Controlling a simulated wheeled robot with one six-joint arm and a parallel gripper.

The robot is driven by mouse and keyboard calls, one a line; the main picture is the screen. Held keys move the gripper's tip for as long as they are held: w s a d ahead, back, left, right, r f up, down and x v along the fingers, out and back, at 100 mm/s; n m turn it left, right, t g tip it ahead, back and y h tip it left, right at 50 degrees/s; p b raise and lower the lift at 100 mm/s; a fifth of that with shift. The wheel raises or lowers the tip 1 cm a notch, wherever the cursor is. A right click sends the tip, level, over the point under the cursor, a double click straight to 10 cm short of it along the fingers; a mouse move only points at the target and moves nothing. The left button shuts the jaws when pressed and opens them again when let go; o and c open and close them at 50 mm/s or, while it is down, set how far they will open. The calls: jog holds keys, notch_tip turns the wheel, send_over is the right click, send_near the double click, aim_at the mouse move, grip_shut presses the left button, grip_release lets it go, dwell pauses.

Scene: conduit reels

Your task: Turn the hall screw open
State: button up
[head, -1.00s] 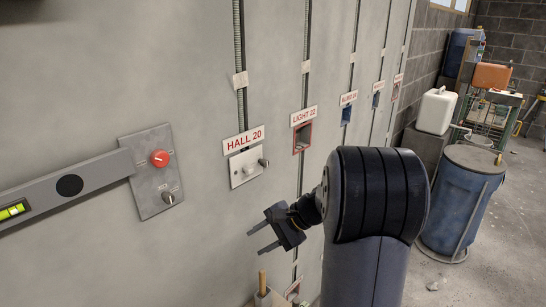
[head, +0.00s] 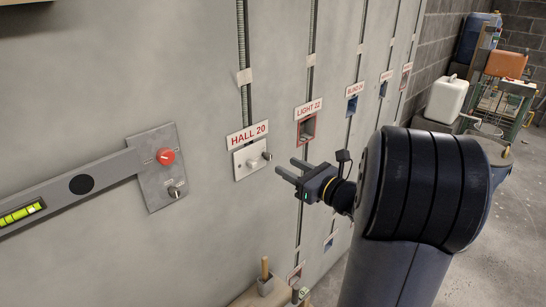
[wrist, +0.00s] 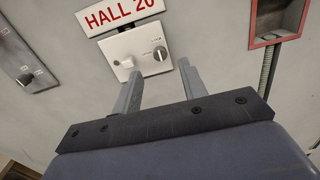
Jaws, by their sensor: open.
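The HALL 20 plate (head: 242,164) is a pale square on the grey wall under a red-lettered label (head: 247,135). It carries a pale knob (wrist: 127,62) on its left and a round, darker-rimmed slotted knob or screw (wrist: 160,54) on its right; that one also shows in the head view (head: 267,156). My gripper (head: 287,167) is open and empty, just right of the plate and apart from it. In the wrist view its two fingers (wrist: 160,70) point toward the plate, with the right knob between the fingertip lines.
A grey panel with a red knob (head: 166,156) and a long level (head: 105,172) are at left. The LIGHT 22 box (head: 306,128) is to the right. A wooden-handled tool (head: 265,268) stands below. The wall between is clear.

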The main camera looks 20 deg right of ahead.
aim_at(270, 157)
jog(key=p+x, duration=0.1)
jog(key=x, duration=0.6)
jog(key=shift+c, duration=0.6)
grip_shut()
